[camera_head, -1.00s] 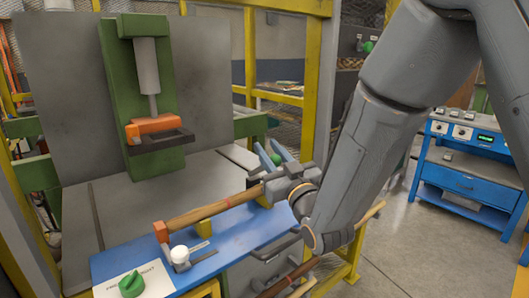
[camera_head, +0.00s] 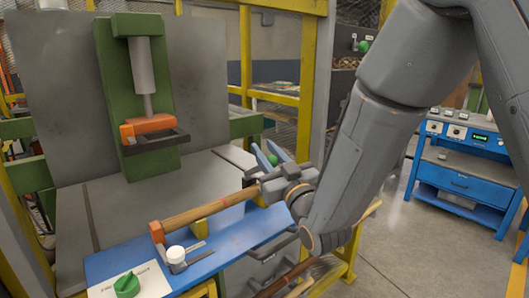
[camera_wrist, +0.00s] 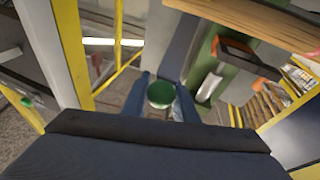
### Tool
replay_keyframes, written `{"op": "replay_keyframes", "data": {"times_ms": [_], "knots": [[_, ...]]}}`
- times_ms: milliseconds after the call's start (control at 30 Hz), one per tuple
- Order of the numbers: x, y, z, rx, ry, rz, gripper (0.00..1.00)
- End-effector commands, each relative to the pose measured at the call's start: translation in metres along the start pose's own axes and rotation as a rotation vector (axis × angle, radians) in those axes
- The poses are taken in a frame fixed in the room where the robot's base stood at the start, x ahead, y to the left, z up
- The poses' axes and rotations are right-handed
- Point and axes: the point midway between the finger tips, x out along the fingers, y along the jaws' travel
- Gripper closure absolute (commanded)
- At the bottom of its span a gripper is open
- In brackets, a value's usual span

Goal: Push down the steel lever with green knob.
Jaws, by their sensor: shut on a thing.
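A green ball knob (camera_head: 272,160) sits between the two blue fingers of my gripper (camera_head: 269,156), just behind the bench. In the wrist view, my gripper (camera_wrist: 160,97) has one blue finger on each side of the round green knob (camera_wrist: 160,95), shut on it. The steel lever under the knob is hidden by the fingers and my wrist, so its angle cannot be told.
A white-knobbed lever (camera_head: 175,254) and green dial (camera_head: 127,286) stand nearby. A green press (camera_head: 115,80) stands behind.

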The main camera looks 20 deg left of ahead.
Motion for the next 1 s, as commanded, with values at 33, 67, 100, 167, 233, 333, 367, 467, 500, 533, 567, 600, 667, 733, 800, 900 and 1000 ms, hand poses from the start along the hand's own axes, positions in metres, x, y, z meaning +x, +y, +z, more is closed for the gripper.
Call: {"op": "replay_keyframes", "data": {"times_ms": [33, 67, 100, 167, 233, 333, 367, 467, 500, 533, 567, 600, 667, 733, 800, 900, 1000], "knots": [[0.001, 0.006, -0.004, -0.002, 0.010, 0.013, 1.00], [0.001, 0.006, -0.004, -0.002, 0.010, 0.013, 1.00], [0.001, 0.006, -0.004, -0.002, 0.010, 0.013, 1.00], [0.001, 0.006, -0.004, -0.002, 0.011, 0.013, 1.00], [0.001, 0.006, -0.005, -0.002, 0.011, 0.013, 1.00], [0.001, 0.006, -0.005, -0.003, 0.012, 0.013, 1.00], [0.001, 0.006, -0.005, -0.003, 0.012, 0.013, 1.00], [0.001, 0.006, -0.005, -0.002, 0.012, 0.013, 0.62], [0.001, 0.005, -0.005, -0.002, 0.011, 0.011, 0.56], [0.001, 0.004, -0.004, -0.002, 0.010, 0.010, 0.56], [0.001, 0.003, -0.004, -0.001, 0.009, 0.008, 0.56], [0.001, 0.002, -0.004, -0.001, 0.009, 0.006, 0.56], [0.001, 0.000, -0.003, 0.000, 0.008, 0.003, 0.56], [0.001, -0.001, -0.003, 0.000, 0.007, 0.001, 0.56], [0.000, -0.001, -0.002, 0.000, 0.006, 0.001, 0.56], [-0.007, 0.000, -0.001, 0.000, 0.005, 0.001, 0.56], [-0.022, 0.000, 0.000, 0.000, 0.004, 0.002, 0.56]]}}
